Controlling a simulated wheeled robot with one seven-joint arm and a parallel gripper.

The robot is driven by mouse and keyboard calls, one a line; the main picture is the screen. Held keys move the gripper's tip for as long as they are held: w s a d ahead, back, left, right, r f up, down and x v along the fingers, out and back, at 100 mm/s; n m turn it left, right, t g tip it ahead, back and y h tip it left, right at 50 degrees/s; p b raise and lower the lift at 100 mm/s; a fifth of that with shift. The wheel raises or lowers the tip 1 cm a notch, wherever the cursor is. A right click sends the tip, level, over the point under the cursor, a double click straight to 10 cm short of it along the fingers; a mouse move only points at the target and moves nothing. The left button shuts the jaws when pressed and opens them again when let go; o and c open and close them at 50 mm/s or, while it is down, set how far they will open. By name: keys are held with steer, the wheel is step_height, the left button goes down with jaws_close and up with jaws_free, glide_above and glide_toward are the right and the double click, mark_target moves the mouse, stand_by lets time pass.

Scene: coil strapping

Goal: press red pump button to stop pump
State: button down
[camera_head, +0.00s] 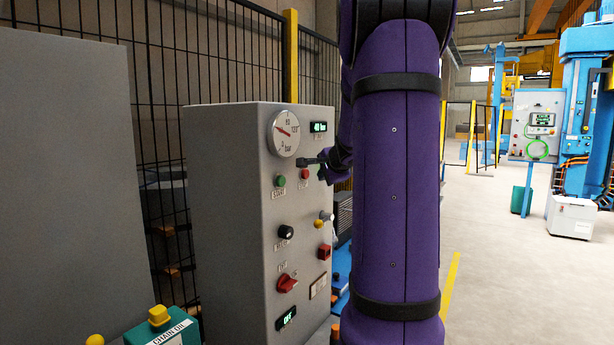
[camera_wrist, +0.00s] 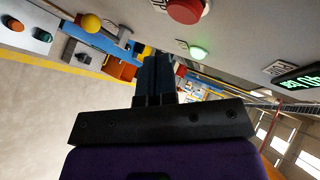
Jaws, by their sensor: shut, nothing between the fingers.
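A grey control cabinet (camera_head: 230,210) stands left of my arm in the head view. A round red button (camera_head: 304,174) is on its front, right of a green button (camera_head: 280,181). It appears to be the large red button (camera_wrist: 187,9) at the top of the wrist view, with a lit green lamp (camera_wrist: 198,52) below it. My gripper (camera_head: 303,162) has its fingers shut and empty, pointing left at about the red button's height. In the wrist view the shut fingertips (camera_wrist: 157,60) lie left of and below the red button, with a visible gap in the picture.
A pressure gauge (camera_head: 284,133) and a green-lit display (camera_head: 319,127) sit above the buttons. A black mesh fence (camera_head: 215,60) stands behind. Open floor (camera_head: 495,270) lies right.

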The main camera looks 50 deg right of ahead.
steer(key=shift+w+a, duration=0.1)
steer(key=shift+w, duration=0.8)
steer(key=shift+w, duration=0.15)
stand_by(1.4)
steer(key=shift+w, duration=0.25)
steer(key=shift+w+a, duration=0.1)
steer(key=shift+w, duration=0.4)
stand_by(0.8)
steer(key=shift+s, duration=0.9)
steer(key=s, duration=0.5)
steer(key=shift+d, duration=0.3)
